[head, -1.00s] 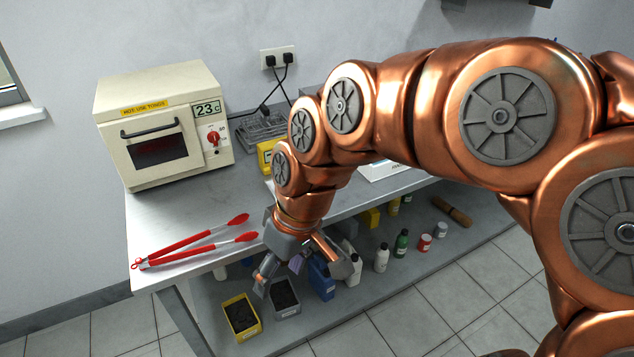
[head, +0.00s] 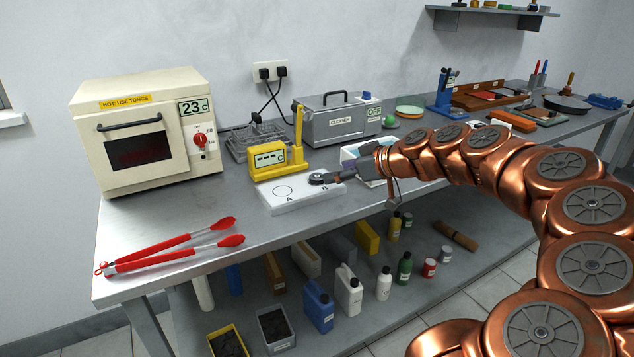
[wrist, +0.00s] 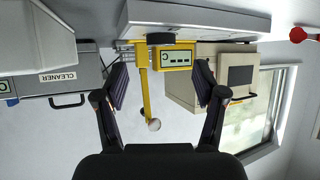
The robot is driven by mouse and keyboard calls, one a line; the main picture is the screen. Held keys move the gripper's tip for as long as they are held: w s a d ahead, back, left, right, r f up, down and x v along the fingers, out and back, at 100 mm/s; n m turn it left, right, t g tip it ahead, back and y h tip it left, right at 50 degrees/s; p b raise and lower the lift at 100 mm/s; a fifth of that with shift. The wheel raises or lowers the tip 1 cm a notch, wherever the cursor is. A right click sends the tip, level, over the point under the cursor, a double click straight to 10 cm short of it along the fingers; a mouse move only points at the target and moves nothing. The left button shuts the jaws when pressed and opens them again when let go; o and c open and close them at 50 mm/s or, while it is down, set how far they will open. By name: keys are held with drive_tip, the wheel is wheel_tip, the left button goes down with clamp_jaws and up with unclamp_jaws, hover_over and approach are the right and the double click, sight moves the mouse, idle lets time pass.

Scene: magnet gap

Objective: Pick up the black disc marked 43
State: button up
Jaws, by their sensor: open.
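A black disc (wrist: 160,38) lies on the white plate (wrist: 190,22) in the wrist view, which is upside down. No number can be read on it. In the head view the disc (head: 317,179) shows at the plate's right end, by the letter B, and the plate (head: 283,204) has an empty circle by the letter A. My gripper (wrist: 161,80) is open and empty, its fingers apart on either side of the line to the disc. In the head view my gripper (head: 338,175) reaches in from the right, low over the bench, partly overlapping the disc's edge.
A yellow meter (head: 267,160) with an upright post stands just behind the plate. A cleaner tank (head: 340,122) is behind, an oven (head: 147,135) at left, red tongs (head: 170,248) at the front left. A lower shelf holds bottles and bins.

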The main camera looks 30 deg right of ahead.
sight(318, 176)
drive_tip(key=shift+x, duration=3)
drive_tip(key=shift+s+a, duration=0.1)
drive_tip(key=shift+c, duration=0.4)
drive_tip(key=c, duration=1.2)
